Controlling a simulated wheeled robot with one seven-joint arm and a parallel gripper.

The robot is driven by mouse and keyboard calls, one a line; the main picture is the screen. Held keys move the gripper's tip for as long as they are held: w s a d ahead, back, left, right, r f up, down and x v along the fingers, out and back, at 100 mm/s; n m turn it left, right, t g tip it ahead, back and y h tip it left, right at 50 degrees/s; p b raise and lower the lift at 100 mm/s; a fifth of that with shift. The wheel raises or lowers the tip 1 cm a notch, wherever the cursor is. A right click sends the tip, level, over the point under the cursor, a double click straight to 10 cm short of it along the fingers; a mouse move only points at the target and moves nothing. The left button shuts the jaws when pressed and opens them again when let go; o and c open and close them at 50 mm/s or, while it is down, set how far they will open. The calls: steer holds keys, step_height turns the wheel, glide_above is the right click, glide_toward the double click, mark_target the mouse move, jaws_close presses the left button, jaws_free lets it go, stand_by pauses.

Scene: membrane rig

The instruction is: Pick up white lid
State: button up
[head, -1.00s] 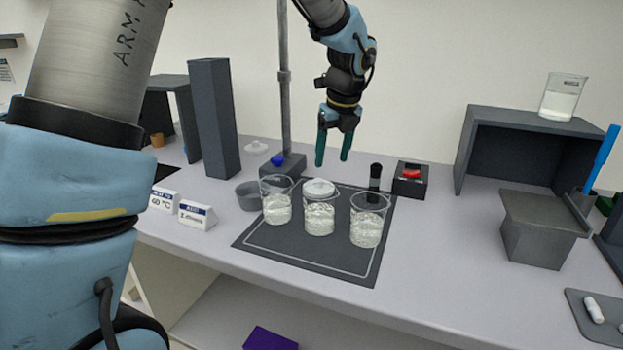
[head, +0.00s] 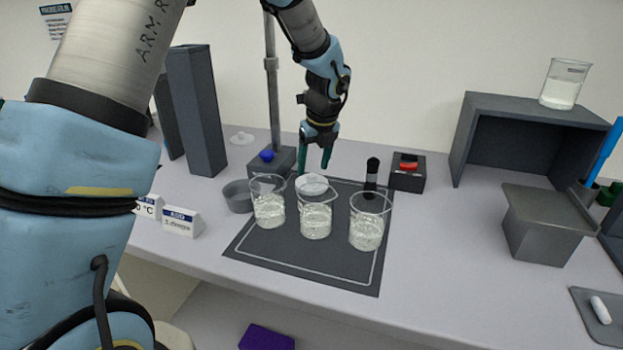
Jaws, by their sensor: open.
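A round white lid (head: 312,184) shows at the top of the middle beaker (head: 315,219); I cannot tell whether it rests on the rim or lies just behind it. A second white, lid-like disc with a small knob (head: 241,138) lies at the back of the bench, left of the stand. My gripper (head: 314,169) points down with its two green fingers apart and nothing between them. In the picture its fingertips are just above the lid at the middle beaker; the exact gap is unclear.
Beakers stand left (head: 269,208) and right (head: 366,226) of the middle one on a dark mat (head: 300,272). A metal stand (head: 272,95), a grey bowl (head: 238,197), a black upright object (head: 372,175) and a red-switch box (head: 407,172) are close by. The mat's front is clear.

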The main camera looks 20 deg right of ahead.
mark_target(312, 181)
steer(key=shift+x, duration=1.45)
steer(key=shift+c, duration=0.4)
jaws_close()
